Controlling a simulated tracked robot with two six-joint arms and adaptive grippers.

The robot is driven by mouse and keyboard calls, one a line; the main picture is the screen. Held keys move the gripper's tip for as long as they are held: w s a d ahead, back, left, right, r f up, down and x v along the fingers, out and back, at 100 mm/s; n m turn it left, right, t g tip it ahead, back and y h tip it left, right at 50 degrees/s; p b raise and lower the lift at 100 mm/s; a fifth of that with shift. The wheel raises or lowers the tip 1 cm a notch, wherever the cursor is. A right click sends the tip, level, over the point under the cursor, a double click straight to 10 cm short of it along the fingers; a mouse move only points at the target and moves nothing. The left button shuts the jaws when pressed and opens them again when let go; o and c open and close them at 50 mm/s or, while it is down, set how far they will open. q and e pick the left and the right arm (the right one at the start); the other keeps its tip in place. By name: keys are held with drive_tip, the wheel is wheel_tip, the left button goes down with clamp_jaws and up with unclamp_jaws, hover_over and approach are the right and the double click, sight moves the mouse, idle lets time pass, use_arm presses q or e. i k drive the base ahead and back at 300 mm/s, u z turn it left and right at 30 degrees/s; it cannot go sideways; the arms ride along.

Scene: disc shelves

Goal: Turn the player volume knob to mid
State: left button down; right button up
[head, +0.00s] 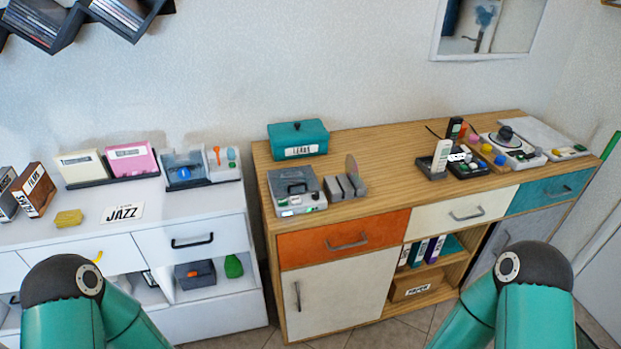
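Several small devices are in the head view, and I cannot tell for sure which is the player. A grey device with a lid and handle (294,188) sits on the left front of the wooden cabinet, with small coloured controls on its front. A white device with a large black knob (506,134) and coloured buttons stands at the right of the same top. The volume knob's marking and setting are too small to read. Only teal links of my two arms show at the bottom corners; both grippers are out of view.
The wooden cabinet top (390,149) is clear in its middle. A teal box (298,138) stands at its back left. A cordless handset (440,158) stands upright at right. A white cabinet (165,211) on the left holds boxes and a blue-grey device (185,171).

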sight(316, 195)
drive_tip(key=i, duration=1.15)
drive_tip(key=z, duration=0.2)
